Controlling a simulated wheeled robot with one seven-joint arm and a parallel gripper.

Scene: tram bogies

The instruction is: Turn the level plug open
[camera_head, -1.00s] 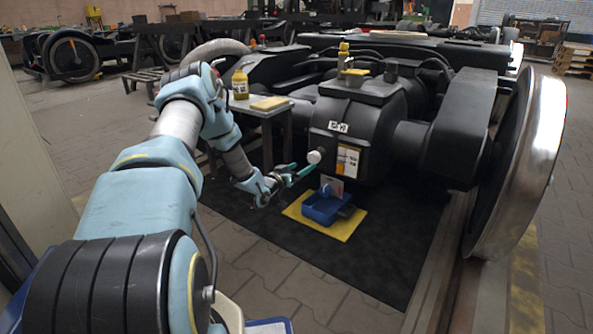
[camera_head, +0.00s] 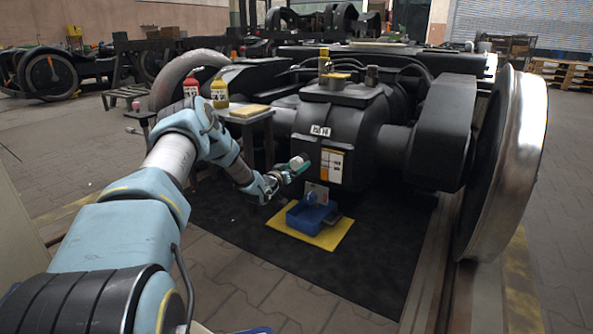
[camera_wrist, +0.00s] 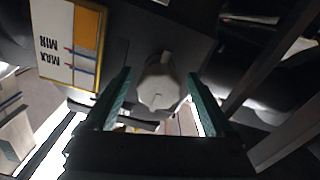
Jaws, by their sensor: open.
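The level plug (camera_wrist: 158,84) is a light grey round knob with a raised bar, on the dark gearbox housing (camera_head: 335,122). In the head view the plug (camera_head: 297,161) shows at the housing's lower left, by my fingertips. My gripper (camera_wrist: 160,95) is open, with one green finger on each side of the plug. I see gaps between the fingers and the plug. In the head view my gripper (camera_head: 290,170) reaches up to the plug from the left. A label marked MAX and MIN (camera_wrist: 70,42) sits beside the plug and appears upside down in the wrist view.
A blue tray (camera_head: 308,217) stands on a yellow mat (camera_head: 338,236) below the housing. A large wheel (camera_head: 505,170) stands at right.

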